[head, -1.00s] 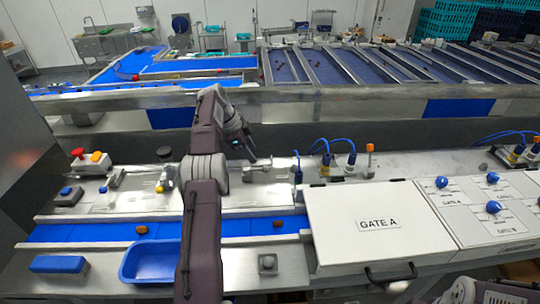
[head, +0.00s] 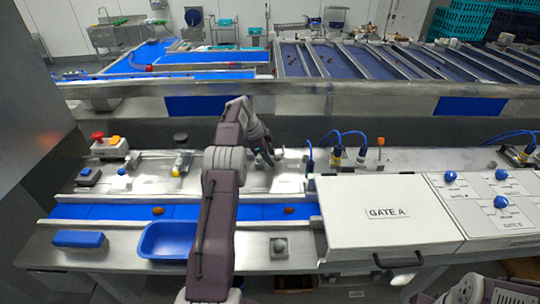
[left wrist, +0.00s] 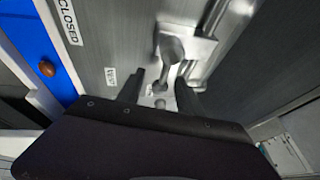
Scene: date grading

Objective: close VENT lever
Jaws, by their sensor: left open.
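In the left wrist view a metal lever with a rounded grey knob (left wrist: 172,50) stands on a steel plate. A small label (left wrist: 110,77) beside it is too blurred to read; a larger label (left wrist: 70,22) reads CLOSED. My left gripper (left wrist: 160,90) is open, its two dark fingers on either side of the lever's lower part. I cannot tell whether they touch it. In the head view my left gripper (head: 266,158) is low over the steel panel, and hides most of the lever.
A blue belt (head: 112,211) with brown dates runs in front of the panel. A blue tray (head: 150,254) stands before it. The GATE A cover (head: 345,235) is to the right, with blue-capped connectors (head: 337,158) behind. A red-button box (head: 106,149) is at left.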

